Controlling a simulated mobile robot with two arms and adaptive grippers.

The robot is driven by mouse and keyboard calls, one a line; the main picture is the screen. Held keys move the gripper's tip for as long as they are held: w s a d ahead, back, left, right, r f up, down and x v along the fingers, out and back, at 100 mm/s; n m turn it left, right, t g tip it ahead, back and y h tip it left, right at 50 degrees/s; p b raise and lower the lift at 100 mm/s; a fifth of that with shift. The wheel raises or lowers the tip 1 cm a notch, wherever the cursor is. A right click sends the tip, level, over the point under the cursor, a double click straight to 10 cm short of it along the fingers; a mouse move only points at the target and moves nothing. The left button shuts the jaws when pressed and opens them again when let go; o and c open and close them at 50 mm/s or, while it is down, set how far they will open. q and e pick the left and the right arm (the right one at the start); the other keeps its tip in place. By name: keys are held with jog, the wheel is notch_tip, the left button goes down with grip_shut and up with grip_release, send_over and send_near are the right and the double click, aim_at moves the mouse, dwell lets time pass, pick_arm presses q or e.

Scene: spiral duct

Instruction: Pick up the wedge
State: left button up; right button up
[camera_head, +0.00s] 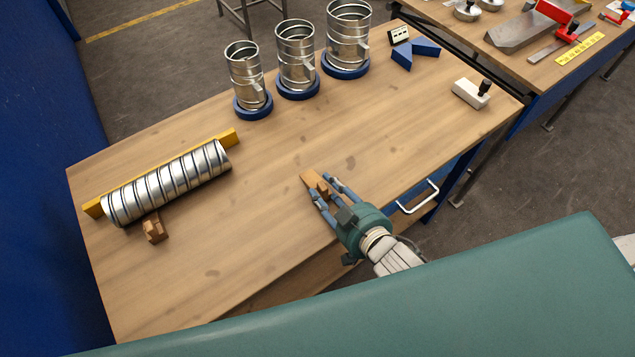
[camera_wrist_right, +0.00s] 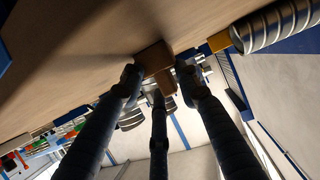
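A small brown wooden wedge (camera_head: 310,178) is on the table near its front edge, in the head view. My right gripper (camera_head: 321,187) reaches over it from the front, with fingers on both sides. In the right wrist view the wedge (camera_wrist_right: 152,56) shows between the fingertips (camera_wrist_right: 158,76), against or very near the tabletop. Whether the fingers press on it cannot be made out. A second small wooden wedge (camera_head: 155,228) sits against the front of the spiral duct (camera_head: 168,182). My left gripper is not in view.
A yellow bar (camera_head: 218,138) lies behind the duct on the wooden table (camera_head: 250,240). Several short metal ducts (camera_head: 296,55) stand in blue rings at the back. Blue blocks (camera_head: 405,55) and a pale block with a black knob (camera_head: 470,94) are at right. The table's middle is clear.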

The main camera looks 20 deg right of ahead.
jog(key=shift+s, duration=0.1)
jog(key=shift+c, duration=0.3)
grip_shut()
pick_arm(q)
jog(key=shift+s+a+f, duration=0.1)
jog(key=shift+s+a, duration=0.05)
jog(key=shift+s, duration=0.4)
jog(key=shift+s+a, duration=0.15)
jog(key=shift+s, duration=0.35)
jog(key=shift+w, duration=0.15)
pick_arm(e)
jog(key=shift+r, duration=0.15)
